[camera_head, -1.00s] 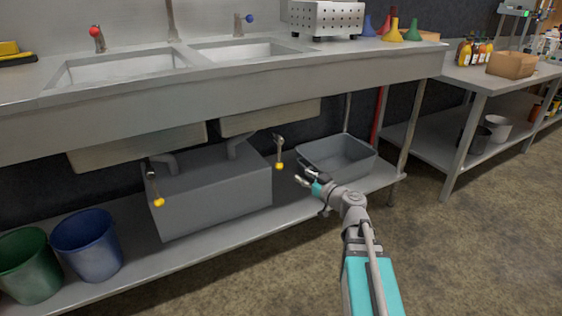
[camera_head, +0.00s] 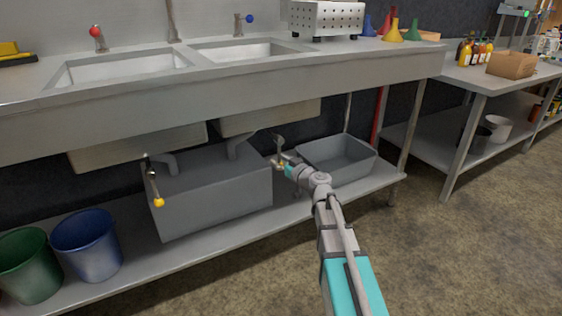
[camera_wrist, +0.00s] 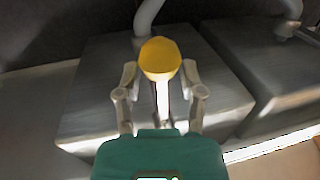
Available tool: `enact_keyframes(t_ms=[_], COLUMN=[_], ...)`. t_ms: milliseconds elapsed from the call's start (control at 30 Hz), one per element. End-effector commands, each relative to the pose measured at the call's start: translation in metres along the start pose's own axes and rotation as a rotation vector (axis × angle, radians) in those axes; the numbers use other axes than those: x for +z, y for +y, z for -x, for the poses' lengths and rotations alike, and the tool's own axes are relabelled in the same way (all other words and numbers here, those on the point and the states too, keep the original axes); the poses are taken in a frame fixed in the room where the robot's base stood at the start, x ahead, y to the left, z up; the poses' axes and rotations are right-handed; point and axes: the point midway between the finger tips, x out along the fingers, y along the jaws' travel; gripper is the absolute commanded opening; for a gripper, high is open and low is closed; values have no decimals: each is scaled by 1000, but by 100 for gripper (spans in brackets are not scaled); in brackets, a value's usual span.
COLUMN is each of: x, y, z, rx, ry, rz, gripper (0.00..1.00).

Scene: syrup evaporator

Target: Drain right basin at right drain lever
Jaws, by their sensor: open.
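The right drain lever (camera_head: 279,140) hangs under the right basin (camera_head: 240,50), a thin metal rod with a yellow knob. In the wrist view its yellow knob (camera_wrist: 160,58) and rod stand between the two fingers of my gripper (camera_wrist: 162,95). The fingers are open, one on each side, with gaps to the rod. In the head view my gripper (camera_head: 279,162) is at the lever's lower end and partly hides the knob. The left drain lever (camera_head: 152,182) hangs under the left basin (camera_head: 120,66) with its own yellow knob.
A grey box (camera_head: 215,195) stands on the lower shelf behind the levers. A grey tub (camera_head: 345,158) sits close to the right of my gripper. Green (camera_head: 30,270) and blue (camera_head: 87,247) bins stand at left. The floor in front is clear.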

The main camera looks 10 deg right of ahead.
Motion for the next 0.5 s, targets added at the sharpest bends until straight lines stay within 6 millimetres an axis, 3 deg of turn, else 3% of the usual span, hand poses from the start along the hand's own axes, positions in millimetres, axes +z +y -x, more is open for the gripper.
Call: enact_keyframes(t_ms=[367, 500], x=[0, 0], y=[0, 0], z=[-2, -2], rx=[0, 0], ry=[0, 0], rz=[0, 0], gripper=[49, 23])
